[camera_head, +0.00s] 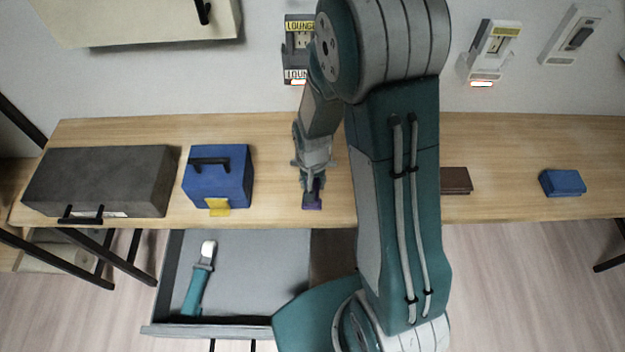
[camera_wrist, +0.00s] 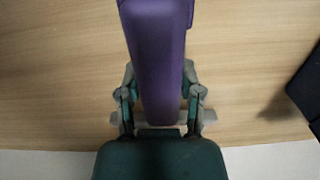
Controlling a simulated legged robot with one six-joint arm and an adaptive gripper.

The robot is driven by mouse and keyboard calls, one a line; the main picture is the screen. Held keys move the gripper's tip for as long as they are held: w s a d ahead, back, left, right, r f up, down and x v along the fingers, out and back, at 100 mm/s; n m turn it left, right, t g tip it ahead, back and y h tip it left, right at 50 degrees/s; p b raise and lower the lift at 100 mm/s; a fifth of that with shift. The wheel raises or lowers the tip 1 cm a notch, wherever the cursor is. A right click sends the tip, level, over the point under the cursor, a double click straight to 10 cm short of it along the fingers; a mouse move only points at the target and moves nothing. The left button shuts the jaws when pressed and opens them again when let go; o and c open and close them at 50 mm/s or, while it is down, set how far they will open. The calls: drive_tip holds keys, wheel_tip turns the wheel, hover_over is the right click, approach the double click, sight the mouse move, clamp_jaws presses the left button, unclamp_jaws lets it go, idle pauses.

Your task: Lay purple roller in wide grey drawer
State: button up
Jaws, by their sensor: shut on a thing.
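The purple roller (camera_head: 312,200) is in my gripper (camera_head: 312,182) at the table's front edge in the head view. In the wrist view the roller (camera_wrist: 158,60) extends up the picture from between the two fingers of my gripper (camera_wrist: 160,105), which is shut on it. Its far end is cut off by the top of the frame. I cannot tell whether it touches the table. The wide grey drawer (camera_head: 250,265) is pulled open below the table, left of my arm. A teal-handled tool (camera_head: 200,280) with a whitish end lies in its left part.
A dark grey case (camera_head: 100,180) and a blue box (camera_head: 218,175) with a black handle stand on the wooden table (camera_head: 270,140) to the left. A brown block (camera_head: 456,180) and a small blue block (camera_head: 562,182) lie to the right. The drawer's middle is clear.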

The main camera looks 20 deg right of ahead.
sight(314, 180)
drive_tip(key=shift+f, duration=0.3)
drive_tip(key=o, duration=1)
drive_tip(key=r, duration=1.1)
drive_tip(key=shift+s+d+r, duration=0.1)
drive_tip(key=shift+s+r, duration=0.05)
drive_tip(key=shift+s, duration=0.15)
drive_tip(key=s+r+n+t, duration=0.1)
drive_tip(key=s+r+t, duration=0.1)
drive_tip(key=s+r, duration=0.2)
drive_tip(key=s+r+n+t, duration=0.1)
drive_tip(key=s+r, duration=0.4)
drive_tip(key=r, duration=0.3)
drive_tip(key=s+r+n+t, duration=0.2)
drive_tip(key=s+r, duration=0.2)
drive_tip(key=r, duration=0.2)
drive_tip(key=shift+s+r+t, duration=0.3)
drive_tip(key=shift+r, duration=0.05)
